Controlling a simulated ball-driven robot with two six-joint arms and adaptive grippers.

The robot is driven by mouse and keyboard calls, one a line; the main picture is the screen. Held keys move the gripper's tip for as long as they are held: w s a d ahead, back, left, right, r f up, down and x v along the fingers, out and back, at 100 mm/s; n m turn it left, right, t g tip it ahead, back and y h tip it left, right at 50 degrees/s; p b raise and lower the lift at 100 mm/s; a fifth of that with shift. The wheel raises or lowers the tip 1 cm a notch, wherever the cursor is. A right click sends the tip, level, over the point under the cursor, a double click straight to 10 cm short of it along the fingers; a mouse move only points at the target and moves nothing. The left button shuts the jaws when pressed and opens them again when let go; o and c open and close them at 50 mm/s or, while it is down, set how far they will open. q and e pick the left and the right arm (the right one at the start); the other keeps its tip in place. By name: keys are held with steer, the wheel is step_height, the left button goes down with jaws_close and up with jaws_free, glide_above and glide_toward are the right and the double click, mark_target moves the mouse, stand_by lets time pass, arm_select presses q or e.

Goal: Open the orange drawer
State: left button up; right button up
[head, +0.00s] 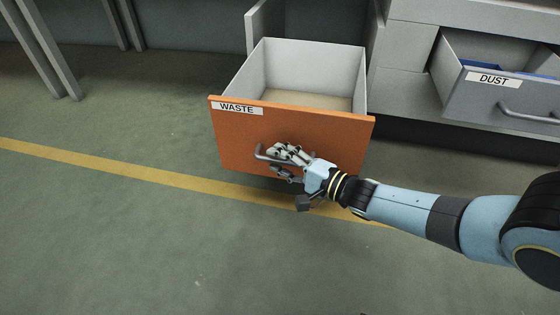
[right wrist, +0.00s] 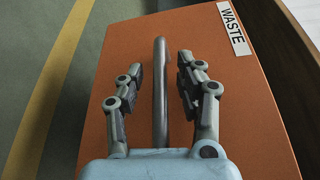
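The orange drawer (head: 230,143), labelled WASTE, stands far out of the cabinet, its pale empty inside showing. Its grey bar handle (head: 262,154) is on the orange front; it also shows in the right wrist view (right wrist: 160,85). My right gripper (head: 276,160) is at the handle. In the right wrist view its fingers (right wrist: 158,68) are apart, one on each side of the bar, with gaps between fingers and bar. The orange front (right wrist: 260,120) fills much of that view. My left gripper is not in view.
A grey drawer (head: 480,106) labelled DUST, partly open with something blue inside, is at the right. The grey cabinet (head: 410,50) is behind. Green floor (head: 120,220) with a yellow line (head: 100,162) is clear at the left and front.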

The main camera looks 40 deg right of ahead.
stand_by(0.3)
jaws_close()
stand_by(0.3)
